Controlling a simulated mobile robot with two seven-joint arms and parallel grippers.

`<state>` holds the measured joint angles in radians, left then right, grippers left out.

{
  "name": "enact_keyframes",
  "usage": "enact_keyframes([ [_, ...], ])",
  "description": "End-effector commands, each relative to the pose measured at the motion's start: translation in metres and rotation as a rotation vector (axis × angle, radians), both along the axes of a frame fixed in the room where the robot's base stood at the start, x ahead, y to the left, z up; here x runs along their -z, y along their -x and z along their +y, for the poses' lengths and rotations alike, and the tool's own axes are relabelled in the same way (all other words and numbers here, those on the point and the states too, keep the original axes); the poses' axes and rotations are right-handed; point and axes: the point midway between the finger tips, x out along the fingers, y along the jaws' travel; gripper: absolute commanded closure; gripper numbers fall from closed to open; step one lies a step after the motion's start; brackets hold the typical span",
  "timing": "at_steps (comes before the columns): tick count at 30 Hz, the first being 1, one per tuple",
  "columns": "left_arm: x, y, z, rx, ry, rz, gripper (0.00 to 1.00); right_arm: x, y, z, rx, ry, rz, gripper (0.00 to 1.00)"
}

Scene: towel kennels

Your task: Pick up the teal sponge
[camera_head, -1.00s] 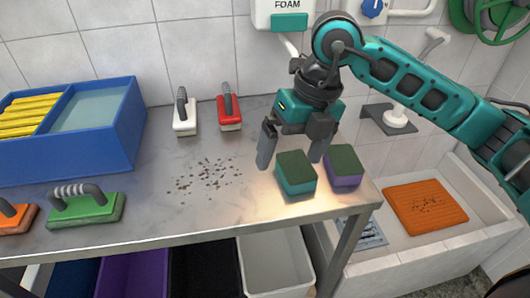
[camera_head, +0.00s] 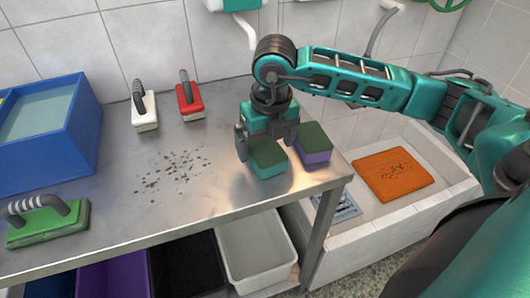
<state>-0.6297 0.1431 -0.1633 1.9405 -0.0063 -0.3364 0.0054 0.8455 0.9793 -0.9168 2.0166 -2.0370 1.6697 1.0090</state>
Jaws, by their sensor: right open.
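The teal sponge (camera_head: 267,160) lies on the metal table near its right end, with a dark green top and a teal body. My right gripper (camera_head: 262,145) is open and low over the sponge, one finger at its left side and the other at its back right. I cannot tell whether the fingers touch it. A purple sponge (camera_head: 315,148) with the same dark green top lies close by on the right. My left gripper does not show.
White (camera_head: 144,112), red (camera_head: 190,103) and green (camera_head: 48,222) handled brushes stand on the table (camera_head: 190,215). Dark crumbs (camera_head: 172,172) lie in the middle. A blue bin (camera_head: 60,140) is at the left. A sink with an orange mat (camera_head: 393,174) is at the right.

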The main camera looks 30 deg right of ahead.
Motion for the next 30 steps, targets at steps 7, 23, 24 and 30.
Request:
enact_keyframes([
  [7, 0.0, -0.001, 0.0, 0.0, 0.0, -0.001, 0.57, 0.023, -0.003, 0.0, -0.001, 0.0, 0.0, 0.01],
  [23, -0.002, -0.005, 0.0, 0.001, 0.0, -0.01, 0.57, 0.023, -0.003, 0.0, -0.001, 0.0, -0.001, 0.33],
  [24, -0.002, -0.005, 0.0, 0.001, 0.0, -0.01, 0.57, 0.023, -0.003, 0.0, -0.001, 0.0, -0.001, 0.36],
  [30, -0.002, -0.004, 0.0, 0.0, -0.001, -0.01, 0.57, 0.023, -0.003, 0.0, -0.001, 0.0, -0.001, 0.55],
])
